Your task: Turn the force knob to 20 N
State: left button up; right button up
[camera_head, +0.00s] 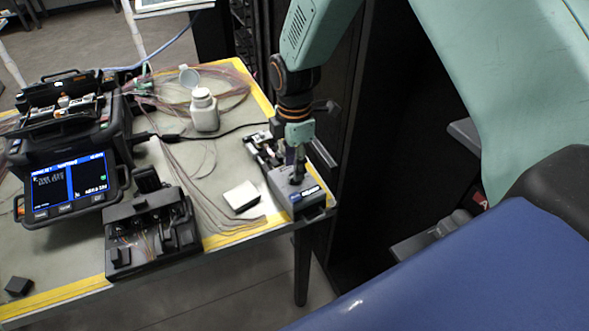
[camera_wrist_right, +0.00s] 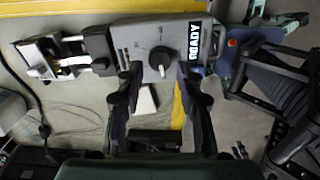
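The force knob (camera_wrist_right: 160,57) is a dark round dial with a light pointer mark, on top of a grey device with a "READY" label (camera_wrist_right: 195,42). In the head view this grey device (camera_head: 312,200) sits at the table's right front corner, and its knob is mostly hidden by my gripper. My right gripper (camera_wrist_right: 159,72) points down at the device; it also shows in the head view (camera_head: 297,176). Its two fingers are apart, one on each side of the knob, with visible gaps to it. The scale marks are too small to read. My left gripper is not in view.
A fusion splicer with a lit screen (camera_head: 68,186) stands at the left. A black fixture (camera_head: 150,235), a white block (camera_head: 242,196), a white bottle (camera_head: 204,110) and loose fibres lie between. A dark cabinet (camera_head: 385,130) rises right of the table.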

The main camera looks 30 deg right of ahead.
jog(key=shift+s+d+f, duration=0.1)
jog(key=shift+f, duration=1.3)
jog(key=shift+c, duration=0.3)
grip_shut()
